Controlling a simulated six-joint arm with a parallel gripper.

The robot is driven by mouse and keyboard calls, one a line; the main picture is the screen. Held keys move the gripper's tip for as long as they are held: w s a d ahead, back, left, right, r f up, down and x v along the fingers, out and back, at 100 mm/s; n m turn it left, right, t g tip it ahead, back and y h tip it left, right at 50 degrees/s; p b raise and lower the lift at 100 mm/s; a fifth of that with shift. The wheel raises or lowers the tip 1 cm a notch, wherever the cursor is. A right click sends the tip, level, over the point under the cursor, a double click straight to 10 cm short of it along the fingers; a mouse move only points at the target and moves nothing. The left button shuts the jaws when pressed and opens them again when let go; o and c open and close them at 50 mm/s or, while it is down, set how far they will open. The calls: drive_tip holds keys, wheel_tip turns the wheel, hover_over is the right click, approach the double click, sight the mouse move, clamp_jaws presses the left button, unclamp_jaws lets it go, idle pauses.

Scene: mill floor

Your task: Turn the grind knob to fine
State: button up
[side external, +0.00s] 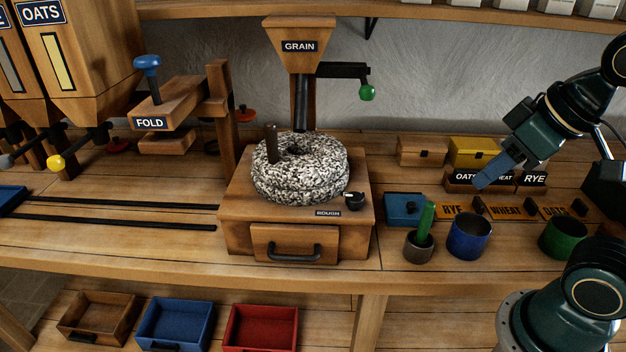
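The grind knob (355,200) is a small black knob with a pale mark, on the front right top corner of the wooden mill base (236,214). A label reading ROUGH (328,213) sits just left of it. I see no label reading fine. The speckled millstone (300,180) with an upright wooden peg (272,143) rests on the base behind the knob. My gripper (484,180), with blue fingers, is right of the mill, above the name blocks and well apart from the knob. I see the fingers edge-on, so their gap is hidden.
A GRAIN hopper (298,30) with a green-handled crank (367,93) stands above the stone. Between mill and gripper are a blue box (402,210), a brown cup (419,247) with a green handle and a blue cup (469,237). A drawer (270,241) fronts the mill.

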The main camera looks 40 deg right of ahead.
drive_tip(key=shift+o, duration=1.2)
drive_tip(key=shift+w+r+n, duration=0.15)
drive_tip(key=shift+w+n, duration=0.15)
drive_tip(key=n+g, duration=0.6)
drive_tip(key=n, duration=1.1)
hover_over(355, 196)
drive_tip(key=shift+r, duration=0.2)
drive_tip(key=shift+f, duration=0.1)
drive_tip(key=shift+f, duration=6.8)
drive_tip(key=c, duration=1)
